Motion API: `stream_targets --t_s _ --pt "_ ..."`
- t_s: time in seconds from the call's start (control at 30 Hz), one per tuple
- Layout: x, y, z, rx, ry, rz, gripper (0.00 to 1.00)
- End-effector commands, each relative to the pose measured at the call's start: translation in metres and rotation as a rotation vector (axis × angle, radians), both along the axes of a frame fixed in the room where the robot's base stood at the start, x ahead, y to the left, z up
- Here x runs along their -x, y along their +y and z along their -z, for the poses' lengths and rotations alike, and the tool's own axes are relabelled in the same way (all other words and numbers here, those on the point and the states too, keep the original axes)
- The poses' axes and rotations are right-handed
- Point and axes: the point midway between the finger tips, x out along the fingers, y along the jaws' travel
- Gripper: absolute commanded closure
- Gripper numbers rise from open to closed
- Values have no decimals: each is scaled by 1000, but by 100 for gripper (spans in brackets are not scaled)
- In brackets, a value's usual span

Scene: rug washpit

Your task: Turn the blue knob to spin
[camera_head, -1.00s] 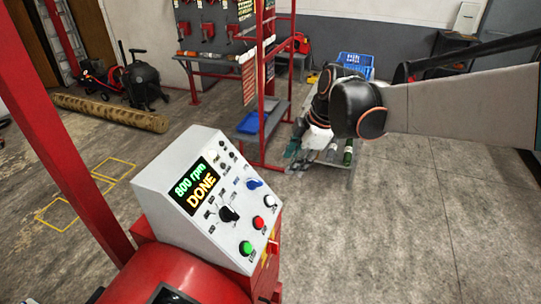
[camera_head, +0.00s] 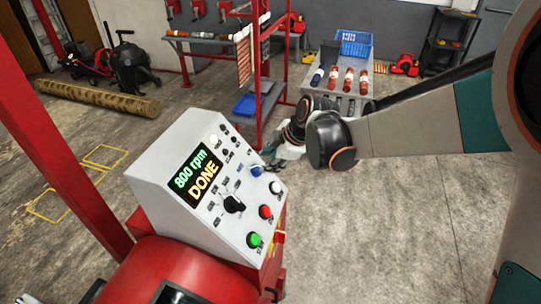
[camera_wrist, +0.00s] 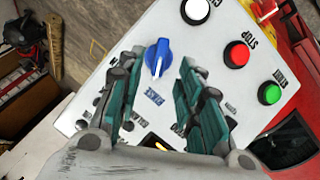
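The blue knob (camera_head: 256,170) is on the sloped face of the white control panel (camera_head: 163,148), above the black knob (camera_head: 233,203). In the wrist view the blue knob (camera_wrist: 158,58) shows whole, with a white pointer line, just beyond and between my fingertips. My gripper (camera_wrist: 158,68) is open, its teal fingers on either side of the knob's line, with no contact visible. In the head view my gripper (camera_head: 278,160) is at the panel's upper right edge, close to the blue knob. The display (camera_head: 194,179) reads "800 rpm DONE".
White (camera_wrist: 196,10), red (camera_wrist: 237,54) and green (camera_wrist: 270,93) buttons sit on the panel beside the blue knob. A red post (camera_head: 60,140) stands left of the panel. A cart with bottles (camera_head: 340,85) and a blue crate (camera_head: 355,43) stand behind. The floor at right is clear.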

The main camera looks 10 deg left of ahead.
Motion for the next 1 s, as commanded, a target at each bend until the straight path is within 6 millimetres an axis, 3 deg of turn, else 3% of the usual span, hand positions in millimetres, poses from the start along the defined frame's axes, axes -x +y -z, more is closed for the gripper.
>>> stream_targets --t_s 0.1,0.3,0.73,0.87,1.0 --pt "-5 11 21 1 0 -1 67" --pt "-11 22 41 1 -1 0 67" --pt "-13 26 48 1 0 0 67" --pt "-13 26 48 1 0 0 94" --pt "-13 26 48 1 0 1 95"
